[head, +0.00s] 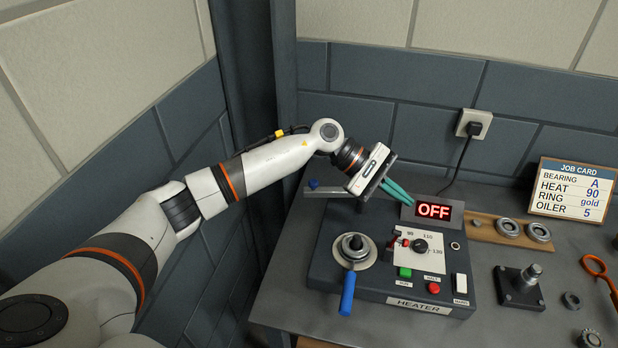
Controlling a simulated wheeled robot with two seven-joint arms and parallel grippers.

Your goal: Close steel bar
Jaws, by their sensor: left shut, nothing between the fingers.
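The steel bar (335,193) is a flat grey bar at the back left of the heater (325,268). It sticks out to the left past the heater's edge, with a blue knob (313,184) at its left end. Its right end is partly hidden behind my left gripper. My left gripper (408,200) has teal fingers, is shut and empty, and is to the right of the bar, in front of the heater's display. I cannot tell whether the fingers touch anything. My right gripper is out of view.
The red display (433,211) reads OFF. A blue-handled tool (347,293) points forward from the ring-topped post. A dial (420,246) and buttons sit on the heater. A wooden board with rings (508,228), a job card (570,190) and a black block (520,290) are at right.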

